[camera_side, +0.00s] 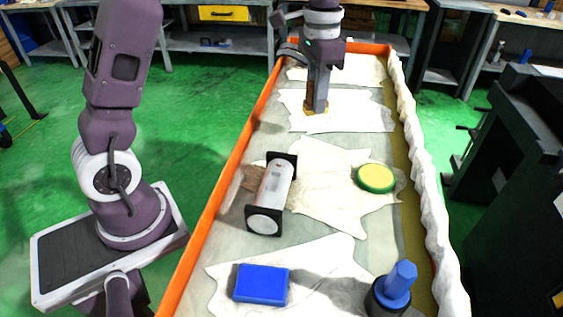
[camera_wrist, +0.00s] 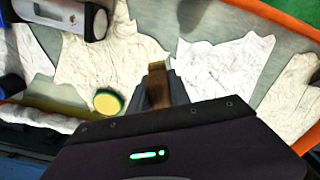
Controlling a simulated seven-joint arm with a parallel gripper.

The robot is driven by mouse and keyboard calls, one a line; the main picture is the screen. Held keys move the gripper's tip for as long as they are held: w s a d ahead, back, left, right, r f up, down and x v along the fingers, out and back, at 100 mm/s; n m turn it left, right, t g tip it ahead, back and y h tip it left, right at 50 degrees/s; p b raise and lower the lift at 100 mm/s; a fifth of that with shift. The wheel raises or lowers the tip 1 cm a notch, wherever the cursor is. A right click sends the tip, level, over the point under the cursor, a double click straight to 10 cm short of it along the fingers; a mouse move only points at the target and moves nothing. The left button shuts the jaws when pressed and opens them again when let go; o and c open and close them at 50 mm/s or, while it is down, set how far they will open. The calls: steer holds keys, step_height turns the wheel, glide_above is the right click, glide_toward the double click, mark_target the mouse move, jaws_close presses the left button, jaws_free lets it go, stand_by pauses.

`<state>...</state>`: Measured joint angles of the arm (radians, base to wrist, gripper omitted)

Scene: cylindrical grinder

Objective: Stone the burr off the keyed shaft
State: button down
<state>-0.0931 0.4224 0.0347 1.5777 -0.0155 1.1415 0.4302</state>
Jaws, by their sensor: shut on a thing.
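The keyed shaft (camera_side: 275,183) is a pale grey cylinder lying on the bench between two black end supports. It also shows at the top left of the wrist view (camera_wrist: 97,22), partly cut off by the frame. No burr can be made out at this size. My gripper (camera_side: 316,100) is at the far part of the bench, beyond the shaft and well apart from it. It points down and is shut on a brown, tan-ended stone (camera_wrist: 157,86). The stone's lower end is close to a pale cloth; I cannot tell whether it touches.
A green-rimmed yellow round pad (camera_side: 375,177) lies right of the shaft. A blue block (camera_side: 262,284) and a blue peg (camera_side: 399,280) in a dark round base stand at the near end. An orange edge (camera_side: 226,170) runs along the left, bunched white cloth (camera_side: 424,190) along the right.

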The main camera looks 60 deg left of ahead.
steer(key=s+d+r, duration=0.3)
steer(key=s+d, duration=0.1)
steer(key=s, duration=0.3)
steer(key=s+d+r, duration=0.3)
steer(key=s+d, duration=0.2)
steer(key=s, duration=0.1)
steer(key=shift+a+f, duration=0.2)
steer(key=shift+f, duration=3.7)
steer(key=shift+s+a+f, duration=0.1)
steer(key=shift+s+a, duration=1.2)
steer(key=shift+a, duration=0.15)
steer(key=shift+w+d, duration=1.3)
steer(key=shift+d, duration=0.1)
steer(key=shift+w+d, duration=0.15)
step_height(320, 180, up, 8)
steer(key=shift+f, duration=0.15)
